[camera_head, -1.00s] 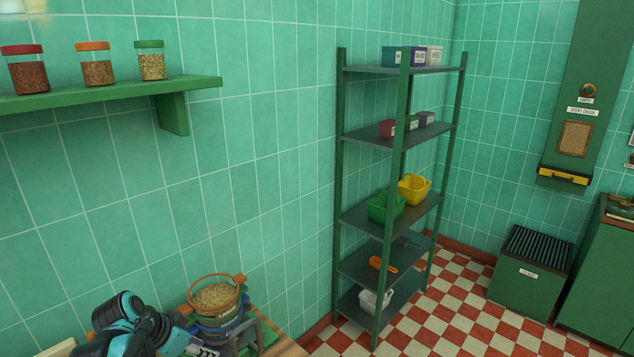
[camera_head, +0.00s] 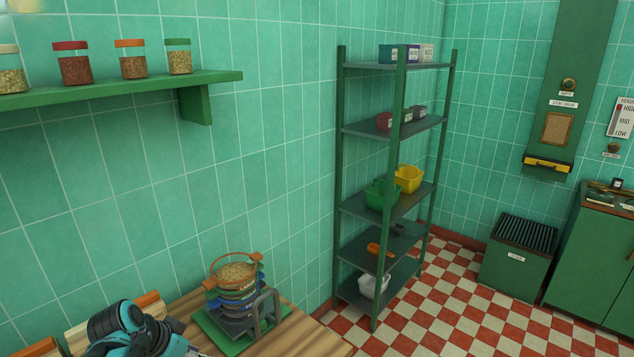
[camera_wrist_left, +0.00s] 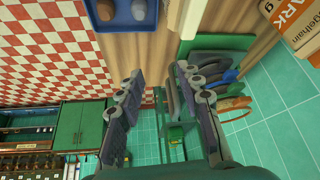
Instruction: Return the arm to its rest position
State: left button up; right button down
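My left arm and wrist (camera_head: 130,332) show at the bottom left of the head view, low by the wooden counter. Its fingertips are not clear there. In the left wrist view my left gripper (camera_wrist_left: 160,92) is open, with its two dark fingers apart and nothing between them. A stack of coloured sieves (camera_head: 240,293) with an orange-rimmed sieve of grain (camera_head: 236,272) on top stands on a green board (camera_head: 215,338), to the right of my left arm. Part of the stack shows at the right in the wrist view (camera_wrist_left: 232,90). My right gripper is in neither view.
The wooden counter (camera_head: 310,338) has a bare strip at its right end. A green shelf rack (camera_head: 402,130) with bins stands beyond it. A wall shelf (camera_head: 110,88) holds several jars. A green bin (camera_head: 518,262) and cabinet (camera_head: 592,255) stand right. Checkered floor between is clear.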

pick_arm(q)
jog(key=s+d+f+n+t+y, duration=0.1)
jog(key=s+d+n, duration=0.4)
jog(key=s, duration=0.8)
jog(key=d+f+y, duration=0.1)
jog(key=d, duration=0.2)
jog(key=shift+t+y, duration=0.3)
jog(key=shift+t, duration=0.1)
